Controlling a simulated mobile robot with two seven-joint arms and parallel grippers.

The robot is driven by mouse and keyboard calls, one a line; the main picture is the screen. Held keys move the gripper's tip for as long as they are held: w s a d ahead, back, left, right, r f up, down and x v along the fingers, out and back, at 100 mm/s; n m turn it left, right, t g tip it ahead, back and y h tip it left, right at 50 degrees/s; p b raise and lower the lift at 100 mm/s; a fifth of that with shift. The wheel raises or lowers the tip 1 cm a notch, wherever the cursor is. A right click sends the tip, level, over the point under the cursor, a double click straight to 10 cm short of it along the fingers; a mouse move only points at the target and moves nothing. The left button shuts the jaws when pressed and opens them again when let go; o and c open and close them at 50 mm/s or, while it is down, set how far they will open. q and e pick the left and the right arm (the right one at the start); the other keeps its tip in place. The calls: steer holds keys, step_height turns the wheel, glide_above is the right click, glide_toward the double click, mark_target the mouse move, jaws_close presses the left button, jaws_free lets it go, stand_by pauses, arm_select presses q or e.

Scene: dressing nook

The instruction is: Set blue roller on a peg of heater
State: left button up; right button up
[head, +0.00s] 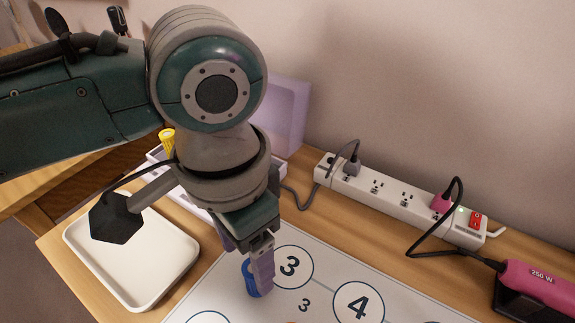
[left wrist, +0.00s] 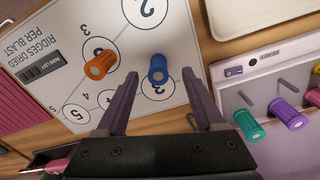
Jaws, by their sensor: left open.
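The blue roller (head: 249,281) stands on the printed mat near the circled 3, partly hidden by my left gripper (head: 258,268). In the left wrist view the blue roller (left wrist: 158,70) shows between the open fingertips of the left gripper (left wrist: 159,76), with space visible on both sides. The heater (left wrist: 262,72) is at the right of that view. It has grey pegs, some looking bare, and teal (left wrist: 249,125), purple (left wrist: 287,113) and pink rollers. In the head view my arm hides much of the heater. My right gripper is not in view.
An orange roller (left wrist: 100,66) stands on the mat (left wrist: 140,38). A white tray (head: 84,262) lies at the left of the table. A power strip (head: 390,193) with plugs and cables runs along the wall. A pink device (head: 540,284) is at the right.

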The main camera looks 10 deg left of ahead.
arm_select(q)
steer(key=f+b, duration=0.1)
steer(key=f, duration=0.4)
steer(key=shift+d+f+b, duration=0.2)
steer(key=shift+f+b, duration=0.05)
steer(key=shift+b, duration=0.1)
jaws_close()
